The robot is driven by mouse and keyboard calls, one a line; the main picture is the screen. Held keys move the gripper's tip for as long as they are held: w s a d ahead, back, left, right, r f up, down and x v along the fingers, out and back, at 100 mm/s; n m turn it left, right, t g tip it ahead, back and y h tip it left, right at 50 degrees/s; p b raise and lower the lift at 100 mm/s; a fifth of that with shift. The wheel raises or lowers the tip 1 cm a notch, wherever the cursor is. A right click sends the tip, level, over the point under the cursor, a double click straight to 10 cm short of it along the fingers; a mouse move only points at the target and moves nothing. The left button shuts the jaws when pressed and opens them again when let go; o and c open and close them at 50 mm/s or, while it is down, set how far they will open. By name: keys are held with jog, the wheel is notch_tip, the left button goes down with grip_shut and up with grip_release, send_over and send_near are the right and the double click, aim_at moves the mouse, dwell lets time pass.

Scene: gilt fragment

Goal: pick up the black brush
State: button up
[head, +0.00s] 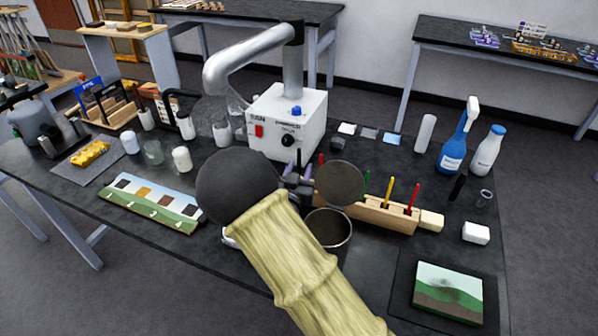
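A slim black object (457,187), which may be the black brush, is at the right of the black table (380,264), right of a wooden holder (384,215). It looks tilted, and its tip is too small to make out. The holder carries upright tools with green, yellow and red handles. My gripper (297,180) is mostly hidden behind my arm's dark round joints, near the middle of the table, left of the holder and well apart from the black object. Its fingers cannot be made out.
A white box with a silver extraction arm (290,122) stands behind my gripper. A dark metal cup (329,229) is beside my arm. A blue spray bottle (455,145) and a white bottle (487,152) stand at right. Paintings (150,203) and (447,292) lie flat.

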jog(key=shift+w+d, duration=0.2)
jog(key=shift+w, duration=0.7)
grip_shut()
